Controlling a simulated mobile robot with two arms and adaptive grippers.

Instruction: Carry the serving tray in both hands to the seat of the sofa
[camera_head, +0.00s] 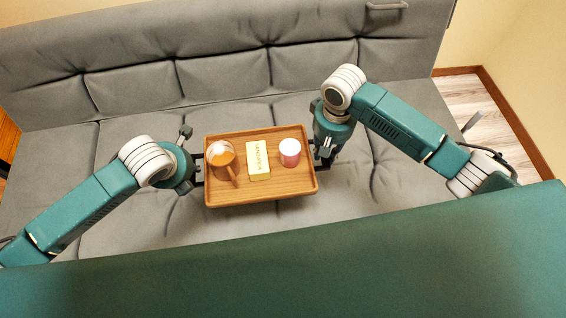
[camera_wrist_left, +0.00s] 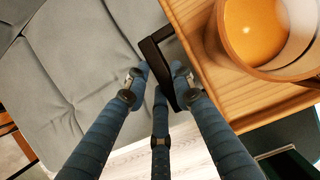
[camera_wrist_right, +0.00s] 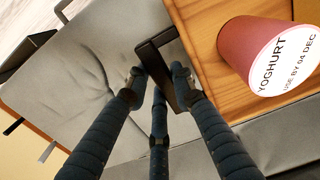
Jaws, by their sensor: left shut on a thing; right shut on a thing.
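The wooden serving tray (camera_head: 240,196) is over the seat of the grey sofa (camera_head: 150,216) in the head view. I cannot tell whether it touches the cushion. My left gripper (camera_head: 197,168) is shut on the tray's black left handle (camera_wrist_left: 158,58). My right gripper (camera_head: 322,155) is shut on its black right handle (camera_wrist_right: 160,60). On the tray are a mug of orange-brown drink (camera_head: 221,154), a pale yellow box (camera_head: 258,159) and a pink yoghurt pot (camera_head: 290,153) with a white lid. The mug and pot stand upright.
The sofa's tufted backrest (camera_head: 220,75) rises behind the tray. Bare seat lies to both sides. A wall and light wood floor (camera_head: 483,110) are at the right. My own green body fills the front of the head view.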

